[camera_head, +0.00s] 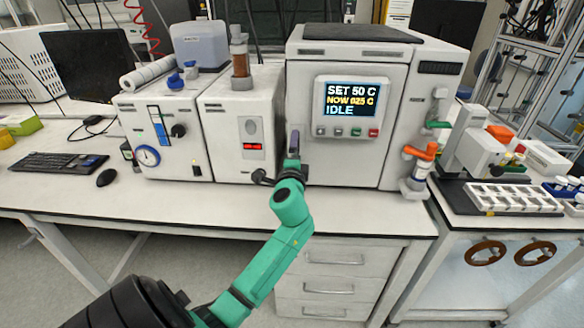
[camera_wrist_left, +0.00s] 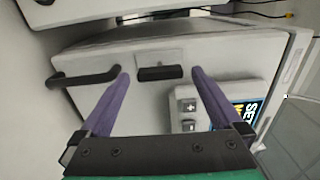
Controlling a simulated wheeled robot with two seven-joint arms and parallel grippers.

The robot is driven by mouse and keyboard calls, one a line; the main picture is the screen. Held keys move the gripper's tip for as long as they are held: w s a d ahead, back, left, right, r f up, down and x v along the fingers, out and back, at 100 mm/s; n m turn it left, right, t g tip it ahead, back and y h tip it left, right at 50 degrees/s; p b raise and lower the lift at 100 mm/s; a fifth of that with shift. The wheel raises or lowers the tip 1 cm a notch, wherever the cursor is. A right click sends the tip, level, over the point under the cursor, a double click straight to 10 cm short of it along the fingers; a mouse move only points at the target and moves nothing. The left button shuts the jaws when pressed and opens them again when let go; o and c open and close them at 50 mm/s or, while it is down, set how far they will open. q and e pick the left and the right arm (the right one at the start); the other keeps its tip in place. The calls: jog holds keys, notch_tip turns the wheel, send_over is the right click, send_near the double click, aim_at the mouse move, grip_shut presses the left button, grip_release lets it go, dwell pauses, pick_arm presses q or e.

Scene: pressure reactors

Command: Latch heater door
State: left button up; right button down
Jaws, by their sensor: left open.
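The heater (camera_head: 352,100) is a large white box on the bench. Its front door (camera_head: 340,160) carries a display reading SET 50 C and IDLE. The door looks about flush with the body; I cannot tell if it is fully closed. In the left wrist view the door face (camera_wrist_left: 215,60) shows a dark latch piece (camera_wrist_left: 160,73) on a pale plate and a dark bar handle (camera_wrist_left: 86,78) to its left. My left gripper (camera_head: 294,144) is at the door's left side. Its purple fingers (camera_wrist_left: 160,76) are open, one on each side of the latch piece, with no clear contact. The latch is hidden in the head view.
A white unit (camera_head: 240,115) with a red readout stands close left of the heater. An orange-handled valve (camera_head: 420,152) is at its right front corner. A white rack (camera_head: 512,198) stands further right. The bench front strip (camera_head: 370,208) is clear.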

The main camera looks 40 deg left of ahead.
pick_arm(q)
jog(key=b+v, duration=0.1)
jog(key=v, duration=0.9)
jog(key=shift+b, duration=0.4)
jog(key=shift+s, duration=0.1)
